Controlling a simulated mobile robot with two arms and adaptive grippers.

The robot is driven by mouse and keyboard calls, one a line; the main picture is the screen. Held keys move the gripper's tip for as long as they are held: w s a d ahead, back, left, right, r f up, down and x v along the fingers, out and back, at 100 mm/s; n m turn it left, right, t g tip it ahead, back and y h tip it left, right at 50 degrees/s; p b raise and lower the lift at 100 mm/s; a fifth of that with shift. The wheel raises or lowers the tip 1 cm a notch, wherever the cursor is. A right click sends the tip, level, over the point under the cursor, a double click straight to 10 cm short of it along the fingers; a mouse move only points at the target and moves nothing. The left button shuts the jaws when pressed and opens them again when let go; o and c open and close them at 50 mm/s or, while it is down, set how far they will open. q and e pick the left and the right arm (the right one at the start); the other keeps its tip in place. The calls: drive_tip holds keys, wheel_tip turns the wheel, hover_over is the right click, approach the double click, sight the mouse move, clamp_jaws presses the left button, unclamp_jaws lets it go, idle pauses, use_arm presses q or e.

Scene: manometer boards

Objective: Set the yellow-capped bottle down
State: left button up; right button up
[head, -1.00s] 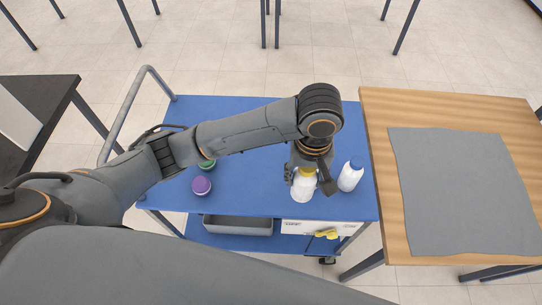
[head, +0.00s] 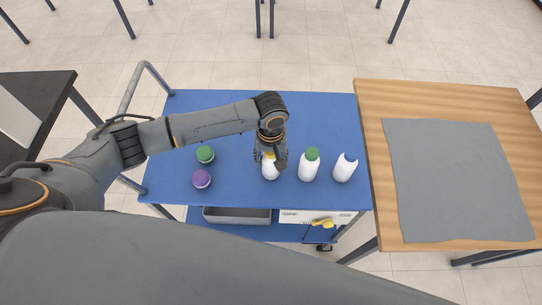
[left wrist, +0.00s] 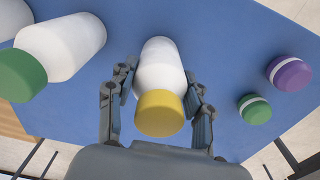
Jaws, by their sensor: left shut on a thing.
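The yellow-capped bottle is white, and in the head view (head: 270,171) it stands upright under my left gripper (head: 272,157), over the front part of the blue cart. In the left wrist view its yellow cap (left wrist: 160,112) and white body (left wrist: 159,65) sit between the two fingers of my left gripper (left wrist: 160,97), which is shut on it. I cannot tell whether its base touches the cart top. The gripper hides part of the cap in the head view. My right gripper is not in view.
A green-capped white bottle (head: 309,167) and a blue-capped one (head: 345,169) stand to the right on the blue cart (head: 230,190). Green (head: 205,154) and purple (head: 202,178) lidded jars stand left. A wooden table (head: 370,130) with a grey mat (head: 455,180) adjoins the cart's right.

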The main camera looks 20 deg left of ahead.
use_arm(q)
drive_tip(key=shift+f, duration=0.15)
drive_tip(key=o, duration=1.1)
drive_tip(key=shift+o, duration=1.3)
wheel_tip(320, 180, up, 12)
drive_tip(key=shift+r+b, duration=0.15)
drive_tip(key=shift+b, duration=0.45)
